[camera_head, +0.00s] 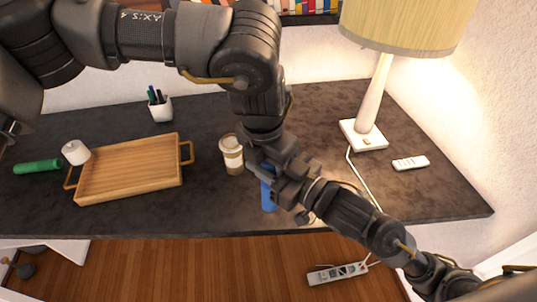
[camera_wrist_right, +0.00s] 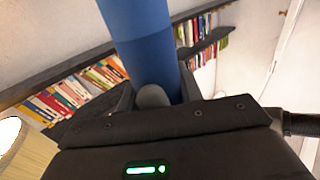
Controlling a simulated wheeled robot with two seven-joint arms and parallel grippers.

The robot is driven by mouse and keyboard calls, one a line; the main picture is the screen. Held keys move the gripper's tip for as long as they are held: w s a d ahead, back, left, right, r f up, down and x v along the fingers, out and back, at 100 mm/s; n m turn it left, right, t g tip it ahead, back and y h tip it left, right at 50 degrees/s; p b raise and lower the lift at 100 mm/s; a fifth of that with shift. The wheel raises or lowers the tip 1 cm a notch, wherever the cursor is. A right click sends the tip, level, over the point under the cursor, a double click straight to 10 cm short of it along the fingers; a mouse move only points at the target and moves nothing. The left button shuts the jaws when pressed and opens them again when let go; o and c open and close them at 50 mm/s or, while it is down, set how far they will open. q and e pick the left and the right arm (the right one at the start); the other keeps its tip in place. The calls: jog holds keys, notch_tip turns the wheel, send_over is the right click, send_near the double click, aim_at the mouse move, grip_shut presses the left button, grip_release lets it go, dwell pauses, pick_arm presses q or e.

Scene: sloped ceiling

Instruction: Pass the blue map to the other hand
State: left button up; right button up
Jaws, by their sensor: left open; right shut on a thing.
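The blue map is a rolled tube (camera_head: 268,194) held roughly upright above the front part of the desk. In the right wrist view the tube (camera_wrist_right: 146,38) rises from between the jaws of my right gripper (camera_wrist_right: 160,95), which is shut on it. In the head view my right gripper (camera_head: 279,190) comes in from the lower right at the tube. My left gripper (camera_head: 268,168) reaches down from above, close to the tube's upper part, and is open. The two grippers overlap in the head view and hide much of the map, so I cannot tell whether the left fingers surround it.
A lidded paper cup (camera_head: 232,155) stands just left of the grippers. A wooden tray (camera_head: 130,170), white roll (camera_head: 75,152), green tube (camera_head: 38,167) and pen cup (camera_head: 160,108) are further left. A lamp (camera_head: 370,105) and remote (camera_head: 410,163) are right. A power strip (camera_head: 337,273) lies on the floor.

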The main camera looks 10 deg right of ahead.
pick_arm(q)
jog(key=c, duration=0.4)
jog(key=shift+c, duration=1.2)
pick_arm(e)
jog(key=o, duration=1.3)
